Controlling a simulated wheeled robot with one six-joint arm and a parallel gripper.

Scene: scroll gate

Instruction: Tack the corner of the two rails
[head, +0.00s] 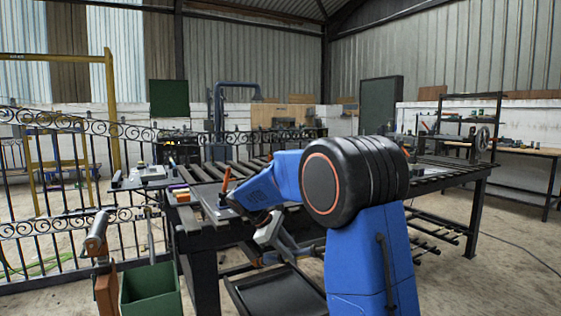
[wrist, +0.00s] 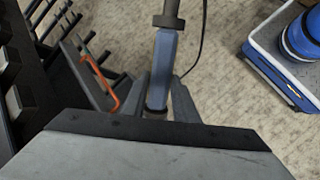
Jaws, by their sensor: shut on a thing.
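In the wrist view my gripper (wrist: 162,90) is shut on a blue-grey torch-like handle (wrist: 165,55). The handle has a dark collar and a thin dark shaft running up out of the picture. In the head view my gripper (head: 268,229) is low beside the near edge of the slatted steel table (head: 437,183), partly hidden by my arm. An orange-handled clamp (head: 225,180) stands on the table near a light grey metal piece (head: 211,207). My arm covers part of that area, and I cannot make out the corner of the two rails.
A scrolled iron gate (head: 75,205) stands at the left. A green bin (head: 150,289) and a brown-handled tool (head: 107,290) are at the near left. A black tray (head: 275,294) sits low under my gripper. Open floor lies at the right. An orange handle (wrist: 103,80) shows in the wrist view.

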